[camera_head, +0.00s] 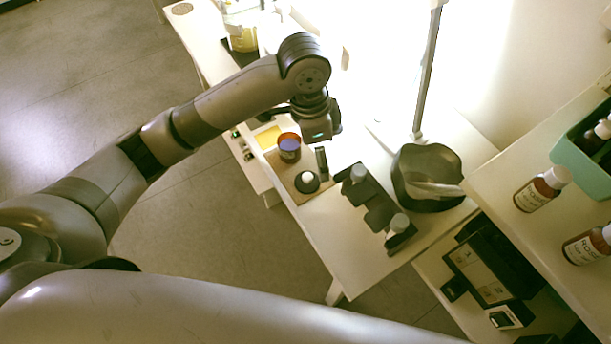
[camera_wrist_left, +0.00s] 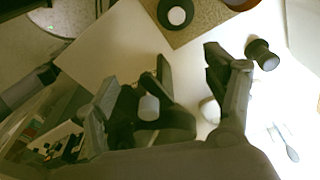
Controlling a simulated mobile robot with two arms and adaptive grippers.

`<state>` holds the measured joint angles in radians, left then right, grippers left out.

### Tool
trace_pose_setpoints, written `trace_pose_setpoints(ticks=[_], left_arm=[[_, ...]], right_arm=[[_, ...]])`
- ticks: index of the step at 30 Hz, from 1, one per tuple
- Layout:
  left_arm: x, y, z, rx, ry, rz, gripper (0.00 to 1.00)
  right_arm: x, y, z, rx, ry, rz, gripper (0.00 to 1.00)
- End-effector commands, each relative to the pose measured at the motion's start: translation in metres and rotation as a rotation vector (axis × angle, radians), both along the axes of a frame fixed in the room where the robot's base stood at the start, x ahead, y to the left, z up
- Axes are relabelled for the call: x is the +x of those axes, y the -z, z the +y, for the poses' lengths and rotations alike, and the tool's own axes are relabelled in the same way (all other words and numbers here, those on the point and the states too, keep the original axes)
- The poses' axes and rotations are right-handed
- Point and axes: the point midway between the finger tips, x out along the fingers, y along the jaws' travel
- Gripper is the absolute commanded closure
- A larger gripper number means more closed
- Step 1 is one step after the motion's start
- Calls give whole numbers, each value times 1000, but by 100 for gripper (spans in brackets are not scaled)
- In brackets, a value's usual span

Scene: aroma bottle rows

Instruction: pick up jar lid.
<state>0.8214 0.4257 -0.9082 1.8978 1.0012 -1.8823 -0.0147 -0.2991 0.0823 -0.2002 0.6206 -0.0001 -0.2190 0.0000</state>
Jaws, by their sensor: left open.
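A round black piece with a white centre (camera_head: 307,181) lies on a brown board (camera_head: 290,185); it looks like the jar lid, but I cannot be sure. In the left wrist view this round piece (camera_wrist_left: 176,14) is at the top edge, beyond the fingertips. An amber jar with a purple top (camera_head: 289,147) stands beside it; only its edge shows in the left wrist view. My left gripper (camera_wrist_left: 187,60) is open, its fingers spread and apart from the round piece. In the head view its fingers are mostly hidden behind the wrist. My right gripper is not in view.
A black stand with white-topped parts (camera_head: 374,207) and a dark bowl (camera_head: 428,160) are right of the board. A thin pole (camera_head: 428,70) rises behind. A black knob-shaped piece (camera_wrist_left: 262,55) is near the right finger.

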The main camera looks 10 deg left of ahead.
Motion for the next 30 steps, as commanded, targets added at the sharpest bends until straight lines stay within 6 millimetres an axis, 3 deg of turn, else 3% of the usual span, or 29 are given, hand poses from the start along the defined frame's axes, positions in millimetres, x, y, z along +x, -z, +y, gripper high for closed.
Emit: trace_pose_setpoints(ticks=[4,9,13,24,30], left_arm=[[10,-24,19,86,33,13,23],[11,-28,27,121,44,26,23],[11,-9,27,123,45,30,23],[11,69,27,121,44,28,23],[12,88,26,118,45,23,23]], right_arm=[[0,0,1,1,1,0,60],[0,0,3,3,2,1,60],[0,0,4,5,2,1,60],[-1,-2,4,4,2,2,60],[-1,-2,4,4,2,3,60]])
